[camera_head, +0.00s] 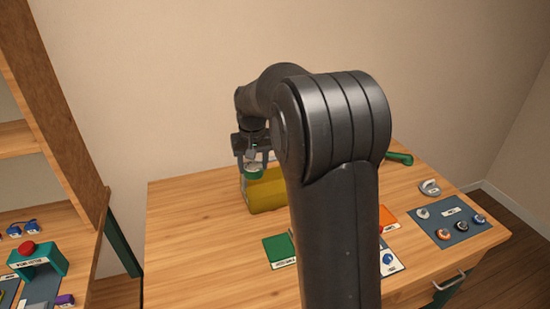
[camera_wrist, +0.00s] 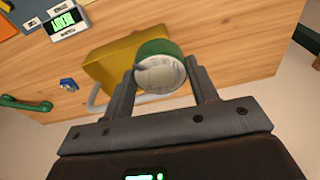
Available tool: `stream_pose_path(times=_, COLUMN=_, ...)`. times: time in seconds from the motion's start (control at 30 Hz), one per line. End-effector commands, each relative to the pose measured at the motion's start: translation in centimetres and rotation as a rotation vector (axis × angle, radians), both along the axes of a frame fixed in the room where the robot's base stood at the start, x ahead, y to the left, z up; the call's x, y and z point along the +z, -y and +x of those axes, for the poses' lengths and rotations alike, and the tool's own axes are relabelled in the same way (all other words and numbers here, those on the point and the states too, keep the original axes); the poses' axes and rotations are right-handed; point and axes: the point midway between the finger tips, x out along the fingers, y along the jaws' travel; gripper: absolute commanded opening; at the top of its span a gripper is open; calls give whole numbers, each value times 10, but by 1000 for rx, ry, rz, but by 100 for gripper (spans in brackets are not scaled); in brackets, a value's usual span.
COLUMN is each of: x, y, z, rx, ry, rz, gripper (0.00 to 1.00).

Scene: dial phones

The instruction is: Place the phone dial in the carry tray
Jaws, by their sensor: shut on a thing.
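The phone dial (camera_wrist: 160,72) is a round piece with a green rim and a pale grey-white face. My gripper (camera_wrist: 160,80) is shut on it, with one finger on each side. In the head view the dial (camera_head: 254,174) hangs under my gripper (camera_head: 254,163) at the back left of the yellow carry tray (camera_head: 264,197). In the wrist view the dial overlaps one end of the carry tray (camera_wrist: 108,62). A grey bar, perhaps the tray's handle, shows beside it. The tray's inside is mostly hidden, and I cannot tell whether the dial touches it.
A green handset (camera_head: 399,158) lies at the back right. A blue-grey mat (camera_head: 448,222) with several small parts is at the right. A green mat (camera_head: 279,248) lies in front of the tray. A wooden shelf unit (camera_head: 62,100) stands left. The table's left part is clear.

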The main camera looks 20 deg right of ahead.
Motion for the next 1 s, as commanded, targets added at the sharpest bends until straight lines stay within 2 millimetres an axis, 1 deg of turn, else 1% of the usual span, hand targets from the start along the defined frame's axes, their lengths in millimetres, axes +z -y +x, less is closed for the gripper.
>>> stream_pose_path(times=0.03, x=10, y=27, z=11, rx=-29, ry=4, rz=0, gripper=27)
stream_pose_path(times=0.07, x=17, y=41, z=16, rx=-42, ry=5, rz=1, gripper=27)
stream_pose_path(times=0.1, x=24, y=60, z=21, rx=-57, ry=3, rz=1, gripper=27)
stream_pose_path(times=0.17, x=36, y=88, z=27, rx=-79, ry=4, rz=1, gripper=27)
stream_pose_path(times=0.2, x=43, y=105, z=30, rx=-94, ry=3, rz=1, gripper=27)
stream_pose_path(times=0.3, x=59, y=143, z=34, rx=-122, ry=3, rz=1, gripper=27)
stream_pose_path(times=0.4, x=70, y=170, z=34, rx=-141, ry=4, rz=2, gripper=27)
stream_pose_path(times=0.5, x=76, y=187, z=34, rx=-151, ry=3, rz=2, gripper=27)
stream_pose_path(times=0.57, x=77, y=191, z=34, rx=-154, ry=2, rz=2, gripper=27)
stream_pose_path(times=0.67, x=73, y=186, z=41, rx=-154, ry=1, rz=2, gripper=27)
stream_pose_path(times=1.0, x=27, y=129, z=90, rx=-153, ry=1, rz=3, gripper=27)
